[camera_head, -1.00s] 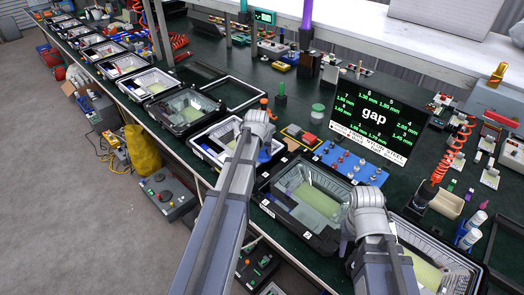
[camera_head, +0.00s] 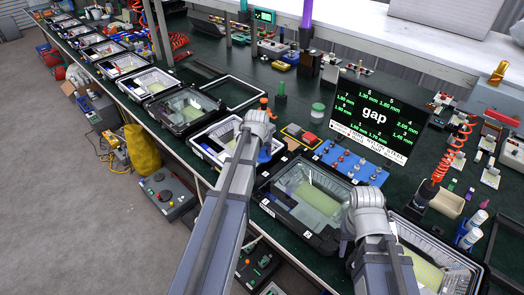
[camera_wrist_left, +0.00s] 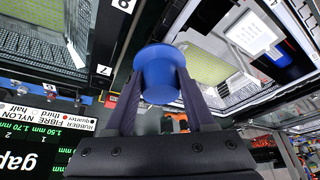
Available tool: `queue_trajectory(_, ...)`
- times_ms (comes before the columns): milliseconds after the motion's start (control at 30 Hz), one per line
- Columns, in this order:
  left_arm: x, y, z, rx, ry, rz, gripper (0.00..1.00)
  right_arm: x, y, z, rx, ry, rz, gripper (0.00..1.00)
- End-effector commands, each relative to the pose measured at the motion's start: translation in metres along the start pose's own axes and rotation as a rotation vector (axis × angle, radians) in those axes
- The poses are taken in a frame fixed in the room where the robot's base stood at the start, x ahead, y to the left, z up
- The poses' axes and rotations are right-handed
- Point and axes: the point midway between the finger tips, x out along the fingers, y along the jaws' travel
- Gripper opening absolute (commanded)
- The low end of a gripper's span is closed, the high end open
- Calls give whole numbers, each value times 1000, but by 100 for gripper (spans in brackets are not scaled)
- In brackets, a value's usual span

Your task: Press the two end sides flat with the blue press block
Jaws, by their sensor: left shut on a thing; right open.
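The floodlight housing (camera_head: 310,200) with a black frame and glass front lies on the bench between my two arms. Small numbered tags sit along its rim. My left gripper (camera_wrist_left: 160,95) is shut on the blue press block (camera_wrist_left: 160,75), a round blue piece held between its fingers. In the head view the block shows as a bit of blue (camera_head: 265,154) beside my left wrist, left of the housing. In the wrist view, rims with number tags lie close to the block; contact cannot be told. My right gripper (camera_head: 348,248) is at the housing's right side, its fingers mostly hidden by its arm.
A gap display (camera_head: 375,118) with several millimetre readings stands behind the housing. A blue tray of small knobs (camera_head: 350,163) lies before it. Other housings stand left (camera_head: 185,108) and right (camera_head: 440,262). An empty black frame (camera_head: 232,92) lies further back.

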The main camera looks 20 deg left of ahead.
Motion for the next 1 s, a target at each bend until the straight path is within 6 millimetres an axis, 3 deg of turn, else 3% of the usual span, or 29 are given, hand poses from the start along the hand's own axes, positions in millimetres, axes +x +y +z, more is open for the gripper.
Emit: queue_trajectory(1000,12,0,5,0,0,0,0,13,-1,-1,0,0,0,49)
